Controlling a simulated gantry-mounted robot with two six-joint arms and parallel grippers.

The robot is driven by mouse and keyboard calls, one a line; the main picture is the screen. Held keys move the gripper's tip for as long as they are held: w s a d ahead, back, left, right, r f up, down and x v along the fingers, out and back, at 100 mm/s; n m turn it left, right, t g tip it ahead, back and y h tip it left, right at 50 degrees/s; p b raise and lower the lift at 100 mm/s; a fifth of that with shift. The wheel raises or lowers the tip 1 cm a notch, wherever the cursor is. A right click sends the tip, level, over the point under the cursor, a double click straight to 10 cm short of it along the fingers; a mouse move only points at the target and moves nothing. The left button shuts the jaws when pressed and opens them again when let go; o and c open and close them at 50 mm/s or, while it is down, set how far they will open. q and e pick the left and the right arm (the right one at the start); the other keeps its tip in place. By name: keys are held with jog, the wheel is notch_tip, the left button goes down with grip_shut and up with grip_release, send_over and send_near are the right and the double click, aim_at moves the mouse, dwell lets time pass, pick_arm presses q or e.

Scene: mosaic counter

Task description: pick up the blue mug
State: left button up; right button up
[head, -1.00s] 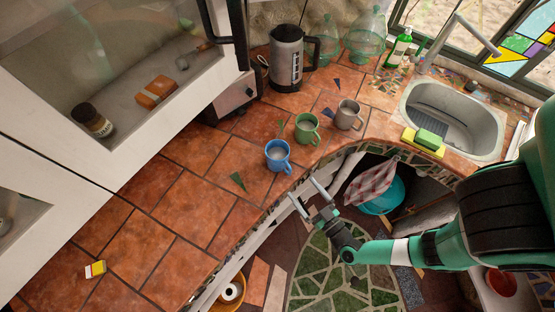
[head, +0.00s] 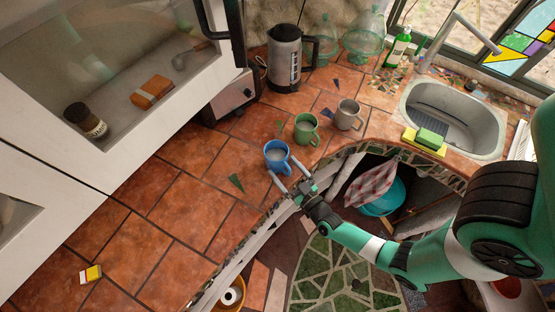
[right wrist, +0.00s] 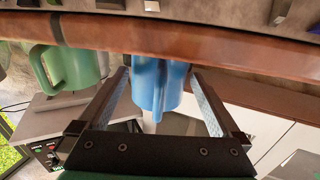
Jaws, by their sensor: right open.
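The blue mug (head: 276,157) stands upright on the tiled counter near its front edge. My right gripper (head: 284,178) is open, its two fingers reaching toward the mug from the front. In the right wrist view the blue mug (right wrist: 160,84) shows between the two open fingers (right wrist: 163,92), with its handle turned toward the palm. I cannot tell whether the fingers touch it. My left gripper is not in view.
A green mug (head: 306,129) and a grey mug (head: 348,115) stand to the right of the blue one. A kettle (head: 285,58) stands behind. The sink (head: 470,112) is at the right. The counter left of the blue mug is mostly clear.

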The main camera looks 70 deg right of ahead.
jog(key=shift+w+d, duration=0.35)
jog(key=shift+w, duration=0.2)
jog(key=shift+c, duration=0.3)
jog(key=c, duration=1.5)
jog(key=shift+r, duration=0.1)
jog(key=shift+r, duration=0.1)
